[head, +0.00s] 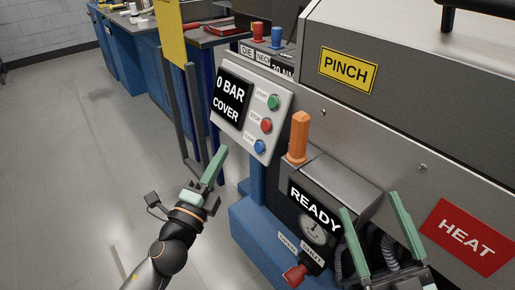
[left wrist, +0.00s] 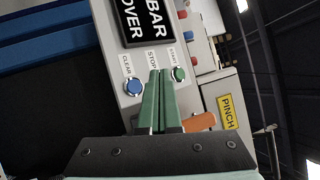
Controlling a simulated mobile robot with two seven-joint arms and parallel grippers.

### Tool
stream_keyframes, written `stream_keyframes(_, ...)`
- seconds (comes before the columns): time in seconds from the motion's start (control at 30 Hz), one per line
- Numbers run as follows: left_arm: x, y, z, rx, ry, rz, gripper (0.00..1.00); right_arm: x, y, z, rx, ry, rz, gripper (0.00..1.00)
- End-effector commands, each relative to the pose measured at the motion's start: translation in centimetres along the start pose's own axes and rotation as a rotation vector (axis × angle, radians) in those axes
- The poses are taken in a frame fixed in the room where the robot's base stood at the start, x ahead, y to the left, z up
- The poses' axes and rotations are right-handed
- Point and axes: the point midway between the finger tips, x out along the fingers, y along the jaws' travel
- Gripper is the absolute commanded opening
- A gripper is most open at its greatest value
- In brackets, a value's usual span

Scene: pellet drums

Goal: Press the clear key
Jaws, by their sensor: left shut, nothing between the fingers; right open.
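The clear key is a round blue button (head: 259,146) at the bottom of the grey control panel (head: 283,98). In the left wrist view the blue button (left wrist: 133,87) sits beside the label CLEAR. My left gripper (head: 222,150) is shut and empty, a little to the left of the button in the head view and apart from it. In the left wrist view its fingertips (left wrist: 160,72) point between the blue button and the green start button (left wrist: 178,73) and hide the red stop button. My right gripper (head: 370,204) is open and empty at the lower right.
The panel display (head: 233,97) reads 0 BAR COVER. The red stop button (head: 266,125) is just above the blue one. An orange handle (head: 298,137) and a box reading READY (head: 315,208) stand right of the panel. Open floor (head: 80,170) lies to the left.

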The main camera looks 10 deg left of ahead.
Motion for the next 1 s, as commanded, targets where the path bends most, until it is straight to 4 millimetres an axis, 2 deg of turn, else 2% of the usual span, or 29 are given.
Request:
stream_keyframes(0.53,3.0,2.3,-2.3,0.000,0.002,-0.001,0.00,-0.7,-0.2,-7.9,-0.094,0.334,-0.023,0.83)
stream_keyframes(0.7,4.3,3.3,-3.1,-0.002,0.000,0.000,0.00,-1.1,-0.5,-7.1,-0.081,0.333,-0.026,0.83)
stream_keyframes(1.0,5.0,3.6,-3.7,0.000,0.001,0.001,0.00,-1.2,-0.6,-6.9,-0.072,0.330,-0.027,0.83)
